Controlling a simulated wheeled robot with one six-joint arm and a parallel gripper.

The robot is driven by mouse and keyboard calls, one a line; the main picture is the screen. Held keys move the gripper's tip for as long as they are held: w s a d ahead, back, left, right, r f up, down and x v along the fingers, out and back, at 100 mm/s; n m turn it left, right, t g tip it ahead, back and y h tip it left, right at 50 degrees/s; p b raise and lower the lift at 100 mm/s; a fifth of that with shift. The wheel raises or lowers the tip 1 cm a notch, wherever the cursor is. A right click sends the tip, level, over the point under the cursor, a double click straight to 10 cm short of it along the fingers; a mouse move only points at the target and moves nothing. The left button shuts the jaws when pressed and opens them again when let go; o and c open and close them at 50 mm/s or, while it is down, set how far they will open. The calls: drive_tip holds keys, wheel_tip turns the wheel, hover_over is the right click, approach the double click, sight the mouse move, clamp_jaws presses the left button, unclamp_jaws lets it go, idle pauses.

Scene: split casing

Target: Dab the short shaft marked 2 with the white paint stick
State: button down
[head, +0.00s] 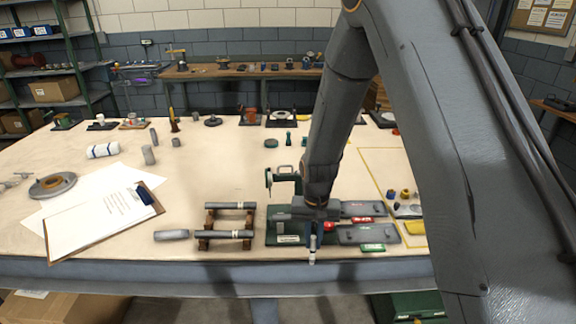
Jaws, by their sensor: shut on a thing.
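My gripper (313,231) is at the front of the bench, right of the shafts and above the green-based fixture, pointing down. It is shut on a slim pale stick, the white paint stick (312,250), which hangs upright beneath it. Two short grey shafts, a rear one (231,205) and a front one (224,234), lie across brown wooden supports (204,244) to the left. I cannot read which is marked 2. The paint stick is apart from both shafts. My arm hides part of the fixture.
A green-based fixture (286,240) stands beneath my gripper. Grey plates (366,234) with red and green tags lie to the right. A loose grey cylinder (172,234) lies left of the supports, and a clipboard (104,220) farther left. The bench middle behind the supports is clear.

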drive_tip(key=a+r, duration=0.3)
drive_tip(key=r, duration=0.4)
drive_tip(key=a+r+m, duration=0.1)
drive_tip(key=a+r, duration=0.2)
drive_tip(key=r, duration=0.4)
drive_tip(key=shift+w+a, duration=0.3)
drive_tip(key=shift+w, duration=0.15)
drive_tip(key=shift+w, duration=0.25)
